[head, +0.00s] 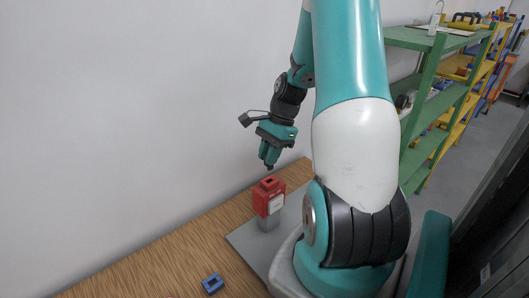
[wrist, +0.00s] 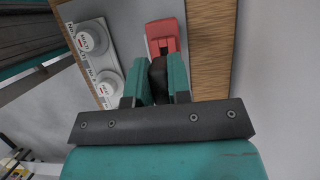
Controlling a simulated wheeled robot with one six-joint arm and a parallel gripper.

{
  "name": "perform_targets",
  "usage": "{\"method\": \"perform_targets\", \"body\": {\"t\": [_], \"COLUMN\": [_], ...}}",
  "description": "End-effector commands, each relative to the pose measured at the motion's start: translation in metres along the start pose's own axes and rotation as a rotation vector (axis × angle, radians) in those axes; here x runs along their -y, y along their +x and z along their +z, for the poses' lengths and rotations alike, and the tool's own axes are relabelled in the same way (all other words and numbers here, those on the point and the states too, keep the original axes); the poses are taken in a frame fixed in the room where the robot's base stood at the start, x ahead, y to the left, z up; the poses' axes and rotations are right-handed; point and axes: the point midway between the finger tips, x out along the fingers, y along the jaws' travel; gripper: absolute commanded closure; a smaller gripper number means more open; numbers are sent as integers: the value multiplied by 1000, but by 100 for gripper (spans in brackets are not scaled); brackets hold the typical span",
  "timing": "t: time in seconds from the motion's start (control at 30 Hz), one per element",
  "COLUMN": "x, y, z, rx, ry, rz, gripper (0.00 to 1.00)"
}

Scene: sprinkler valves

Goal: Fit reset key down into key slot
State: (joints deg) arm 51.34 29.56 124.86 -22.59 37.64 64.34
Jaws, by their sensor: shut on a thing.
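The red box (head: 269,197) stands on a grey post, with a dark slot in its top. It also shows in the wrist view (wrist: 161,33), just beyond my fingertips. My gripper (head: 268,163) points down above the red box, with a small gap between them in the head view. Its teal fingers are shut on a dark key, which shows between them in the wrist view (wrist: 158,72). The key's lower end is close to the red box. I cannot tell whether it lines up with the slot.
A grey plate (head: 246,241) lies under the red box on the wooden table (head: 160,262). Two white round caps (wrist: 92,39) sit on a grey panel beside the red box. A blue square piece (head: 212,284) lies at the table's front. Green shelves (head: 440,95) stand at the right.

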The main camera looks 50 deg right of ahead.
Motion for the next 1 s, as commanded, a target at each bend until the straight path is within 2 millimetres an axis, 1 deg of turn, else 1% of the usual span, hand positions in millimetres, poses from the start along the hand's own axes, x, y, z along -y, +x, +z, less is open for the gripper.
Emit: {"method": "perform_targets", "body": {"t": [0.33,0.5,0.7,1.0], "x": [0,0,0,0], "y": [-1,14,26,27], "z": [4,-2,-7,-8], "rx": [3,3,3,2], "ry": [-2,-1,-2,-2], "rz": [3,2,2,1], "gripper": [100,100,100,100]}}
